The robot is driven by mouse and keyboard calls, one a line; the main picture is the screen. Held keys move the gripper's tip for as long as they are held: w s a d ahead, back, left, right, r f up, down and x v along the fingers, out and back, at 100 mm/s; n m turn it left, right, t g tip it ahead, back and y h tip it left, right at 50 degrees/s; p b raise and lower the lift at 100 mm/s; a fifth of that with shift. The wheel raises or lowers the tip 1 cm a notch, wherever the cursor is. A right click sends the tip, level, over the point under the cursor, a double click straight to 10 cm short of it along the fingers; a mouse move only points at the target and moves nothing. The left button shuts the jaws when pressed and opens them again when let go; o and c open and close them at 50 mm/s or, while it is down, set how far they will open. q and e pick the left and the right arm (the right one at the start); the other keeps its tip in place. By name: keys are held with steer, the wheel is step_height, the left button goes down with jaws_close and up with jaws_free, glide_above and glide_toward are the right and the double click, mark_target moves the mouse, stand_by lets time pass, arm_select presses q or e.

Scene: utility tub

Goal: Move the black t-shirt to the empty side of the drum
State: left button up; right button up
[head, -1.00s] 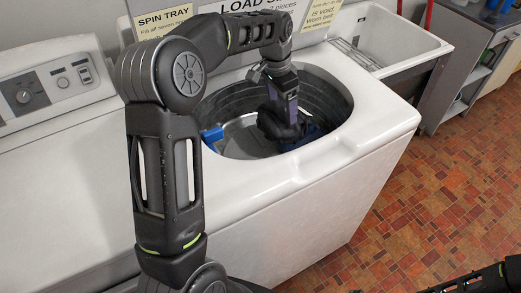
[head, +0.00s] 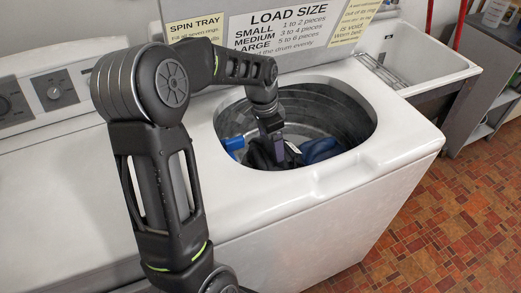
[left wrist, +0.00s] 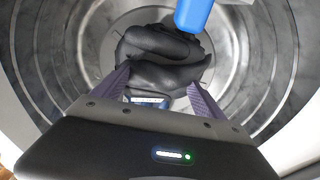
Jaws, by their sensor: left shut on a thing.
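The black t-shirt (head: 262,156) is a dark bunched cloth low inside the washer drum (head: 340,112). In the left wrist view it is a folded black bundle (left wrist: 160,45) between and beyond the fingers. My left gripper (head: 279,152) reaches down into the drum and is shut on the t-shirt; its purple fingers (left wrist: 158,84) press on either side of the cloth. In the head view the t-shirt is toward the left and middle of the drum, partly hidden by the gripper and rim. My right gripper is out of view.
A dark blue cloth (head: 320,150) lies in the drum to the right of the t-shirt. A bright blue piece (head: 233,143) shows at the drum's left, near the rim. The white washer rim (head: 300,185) surrounds the opening. A white sink (head: 430,50) stands at the right.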

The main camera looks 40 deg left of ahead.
mark_target(261, 157)
arm_select(q)
steer(key=s, duration=0.1)
steer(key=s+a+f, duration=0.1)
steer(key=f, duration=0.1)
steer(key=shift+s+a+f, duration=0.1)
steer(key=shift+s+a, duration=0.15)
steer(key=shift+s, duration=0.15)
steer(key=shift+f, duration=0.1)
steer(key=shift+f+b, duration=0.4)
steer(key=shift+f, duration=0.2)
steer(key=o, duration=2)
steer(key=shift+r, duration=0.1)
